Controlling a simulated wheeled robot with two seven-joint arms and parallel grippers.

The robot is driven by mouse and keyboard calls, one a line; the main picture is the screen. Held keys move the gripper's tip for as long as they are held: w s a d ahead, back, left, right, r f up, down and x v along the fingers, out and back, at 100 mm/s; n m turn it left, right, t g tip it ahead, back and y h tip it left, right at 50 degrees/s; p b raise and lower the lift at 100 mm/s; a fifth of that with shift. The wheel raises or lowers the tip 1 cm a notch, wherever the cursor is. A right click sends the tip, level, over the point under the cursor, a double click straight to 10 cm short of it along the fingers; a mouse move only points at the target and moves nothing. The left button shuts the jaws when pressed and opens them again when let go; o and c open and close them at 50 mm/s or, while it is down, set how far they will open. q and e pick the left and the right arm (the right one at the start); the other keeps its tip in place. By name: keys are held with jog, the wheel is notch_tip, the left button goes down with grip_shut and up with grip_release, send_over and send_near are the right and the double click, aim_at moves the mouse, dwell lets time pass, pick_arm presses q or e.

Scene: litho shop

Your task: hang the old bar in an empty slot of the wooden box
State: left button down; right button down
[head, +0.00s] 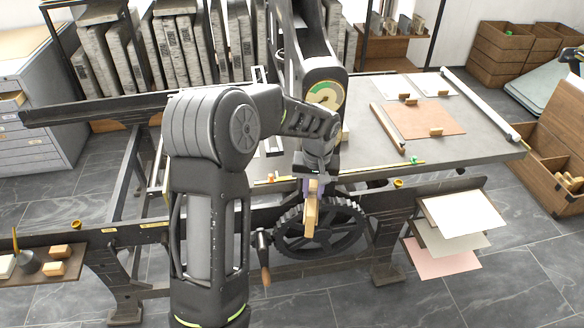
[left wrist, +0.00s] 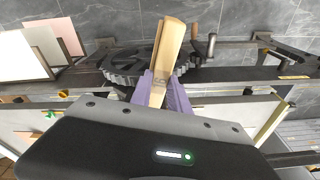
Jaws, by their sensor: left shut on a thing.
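My left gripper (head: 313,186) has purple fingers and is shut on a tan wooden bar, the old bar (head: 310,218). The bar hangs down from the fingers, in front of the dark gear wheel in the head view. In the left wrist view the bar (left wrist: 168,52) sticks out beyond the purple fingers (left wrist: 160,92), slightly tilted; its held end is partly hidden between them. A wooden box (head: 541,160) stands open on the floor at the far right, with several pale wooden pieces inside. Its slots are too small to make out. My right gripper is not in view.
The press has a grey bed (head: 465,127), a toothed gear wheel (head: 350,240) and a crank handle (head: 266,276). Paper shelves (head: 440,262) jut out at right. A small side table (head: 75,262) stands at left. Grey floor is clear at lower right.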

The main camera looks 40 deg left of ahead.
pick_arm(q)
jog(key=s+d+f+m, duration=0.1)
jog(key=d+f+m, duration=0.2)
jog(key=d, duration=0.6)
jog(key=s+d+f+m+h, duration=0.1)
jog(key=s+d+f+m, duration=0.1)
jog(key=d+f, duration=0.5)
jog(key=shift+s+d+f+m, duration=0.15)
jog(key=shift+d+f+m, duration=0.2)
jog(key=shift+d+m, duration=0.6)
jog(key=shift+d, duration=0.1)
